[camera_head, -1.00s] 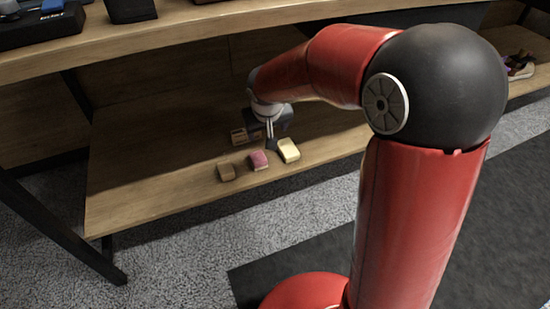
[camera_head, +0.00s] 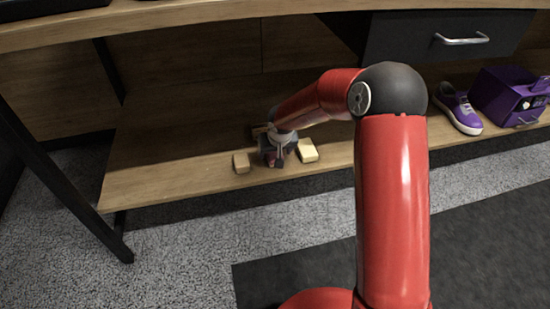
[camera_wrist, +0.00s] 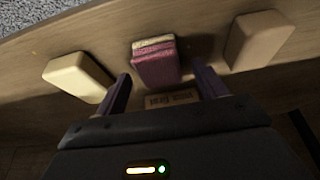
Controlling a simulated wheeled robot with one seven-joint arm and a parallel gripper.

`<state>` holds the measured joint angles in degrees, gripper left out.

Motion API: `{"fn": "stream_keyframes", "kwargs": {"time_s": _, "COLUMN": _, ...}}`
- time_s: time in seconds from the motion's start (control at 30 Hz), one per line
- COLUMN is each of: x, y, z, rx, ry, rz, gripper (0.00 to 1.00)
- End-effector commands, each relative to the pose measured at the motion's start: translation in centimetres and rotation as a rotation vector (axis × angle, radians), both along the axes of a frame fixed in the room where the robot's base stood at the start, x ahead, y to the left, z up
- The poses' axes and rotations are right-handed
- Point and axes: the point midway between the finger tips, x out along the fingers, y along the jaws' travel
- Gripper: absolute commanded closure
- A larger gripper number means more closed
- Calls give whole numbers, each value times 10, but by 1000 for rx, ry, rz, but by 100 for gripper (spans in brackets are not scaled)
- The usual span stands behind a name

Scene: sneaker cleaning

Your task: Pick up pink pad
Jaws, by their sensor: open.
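The pink pad (camera_wrist: 157,66) lies on the wooden lower shelf (camera_head: 150,185). In the wrist view it is a pink block with a pale band, ahead of and between the two open fingers of my gripper (camera_wrist: 165,84). The fingers stand to either side of it, and I cannot tell whether they touch it. In the head view my gripper (camera_head: 279,160) is low over the shelf and mostly covers the pad.
A cream pad (camera_head: 307,150) and a tan pad (camera_head: 241,162) lie close on either side. A small lettered block (camera_wrist: 171,98) lies between the fingers' bases. A purple sneaker (camera_head: 459,108) and purple box (camera_head: 508,95) stand on the shelf at right.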

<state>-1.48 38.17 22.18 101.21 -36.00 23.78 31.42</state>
Motion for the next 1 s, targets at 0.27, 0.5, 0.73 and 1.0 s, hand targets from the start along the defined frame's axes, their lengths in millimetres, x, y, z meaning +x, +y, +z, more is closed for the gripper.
{"fn": "stream_keyframes", "kwargs": {"time_s": 0.27, "x": 2, "y": 1, "z": -3, "rx": 0, "ry": -1, "rz": 0, "gripper": 29}}
{"fn": "stream_keyframes", "kwargs": {"time_s": 0.5, "x": 1, "y": 1, "z": -3, "rx": 0, "ry": -1, "rz": 0, "gripper": 59}}
{"fn": "stream_keyframes", "kwargs": {"time_s": 0.73, "x": 1, "y": 1, "z": -3, "rx": 0, "ry": -1, "rz": 0, "gripper": 81}}
{"fn": "stream_keyframes", "kwargs": {"time_s": 1.0, "x": 2, "y": 1, "z": 13, "rx": 2, "ry": -3, "rz": -2, "gripper": 81}}
